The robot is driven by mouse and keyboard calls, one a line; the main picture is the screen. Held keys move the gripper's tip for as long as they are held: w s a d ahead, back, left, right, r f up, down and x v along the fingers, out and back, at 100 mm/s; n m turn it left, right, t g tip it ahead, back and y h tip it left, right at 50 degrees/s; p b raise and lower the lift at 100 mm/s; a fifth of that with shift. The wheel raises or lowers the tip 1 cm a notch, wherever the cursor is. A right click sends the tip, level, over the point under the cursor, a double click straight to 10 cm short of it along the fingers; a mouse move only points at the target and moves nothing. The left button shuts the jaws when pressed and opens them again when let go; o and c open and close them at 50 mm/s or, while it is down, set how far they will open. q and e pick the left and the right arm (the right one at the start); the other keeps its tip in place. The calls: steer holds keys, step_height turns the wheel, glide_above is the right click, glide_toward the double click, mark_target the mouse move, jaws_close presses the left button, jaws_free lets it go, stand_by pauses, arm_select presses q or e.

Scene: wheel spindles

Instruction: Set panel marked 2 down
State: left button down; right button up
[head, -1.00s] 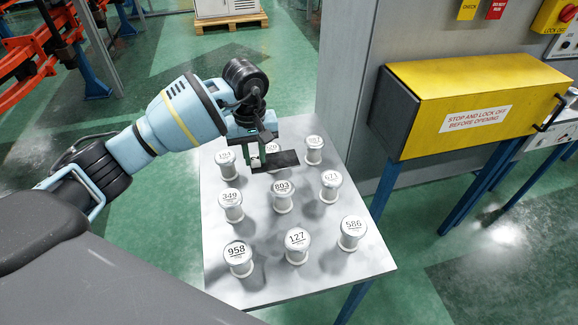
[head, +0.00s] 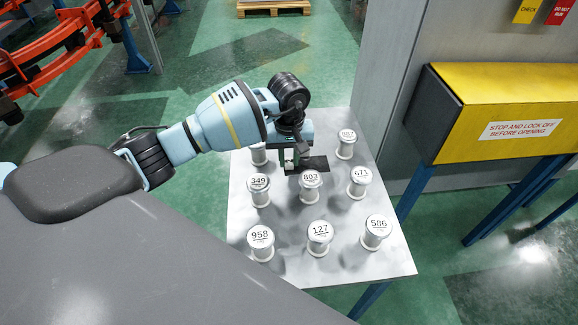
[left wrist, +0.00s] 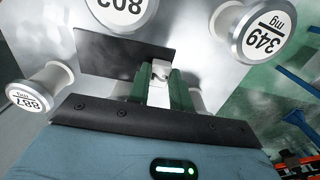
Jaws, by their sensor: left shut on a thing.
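A thin dark panel (head: 318,165) with a pale grip block is held by my left gripper (head: 292,162). No number shows on its visible face, so I cannot tell its mark. In the left wrist view, the green fingers of my left gripper (left wrist: 159,80) are shut on the pale block, and the dark panel (left wrist: 115,58) extends to the left. It is over the far middle of the grey table (head: 290,268), just behind spindle 803 (head: 311,178). I cannot tell whether it touches the table. My right gripper is not in view.
White numbered spindles stand around: 349 (head: 259,183), 671 (head: 360,174), 887 (head: 347,136), 958 (head: 261,235), 127 (head: 320,231) and 586 (head: 378,224). Another behind my arm is partly hidden. A yellow-topped cabinet (head: 500,95) stands beyond the table's right side.

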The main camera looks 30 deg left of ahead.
arm_select(q)
steer(key=shift+f, duration=1.8)
steer(key=shift+f, duration=0.15)
steer(key=c, duration=1.3)
jaws_free()
steer(key=shift+o, duration=0.2)
step_height(320, 180, up, 12)
steer(key=shift+r, duration=0.15)
steer(key=shift+o, duration=0.5)
